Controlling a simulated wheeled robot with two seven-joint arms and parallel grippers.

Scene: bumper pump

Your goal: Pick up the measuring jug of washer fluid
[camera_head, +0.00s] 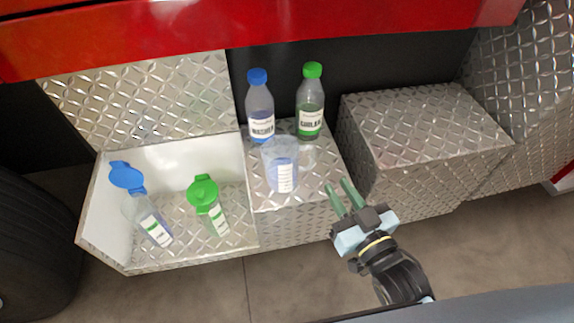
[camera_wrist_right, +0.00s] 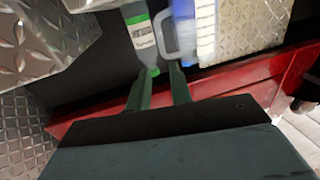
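The measuring jug (camera_head: 281,168) is clear, holds pale blue fluid and has a white scale label. It stands upright on the middle diamond-plate step, in front of two bottles. In the right wrist view the jug (camera_wrist_right: 205,32) is at the upper right, with its handle (camera_wrist_right: 163,34) towards the fingers. My right gripper (camera_head: 335,184) has two green fingers, apart and empty, to the right of the jug and not touching it. In the right wrist view the fingers (camera_wrist_right: 161,75) point towards the handle. My left gripper is not in view.
A blue-capped washer bottle (camera_head: 260,110) and a green-capped coolant bottle (camera_head: 310,105) stand behind the jug. An open bin (camera_head: 115,242) at left holds blue-lidded (camera_head: 140,205) and green-lidded (camera_head: 208,202) containers. A raised metal box (camera_head: 425,130) is at right; a red bumper (camera_head: 230,28) overhangs.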

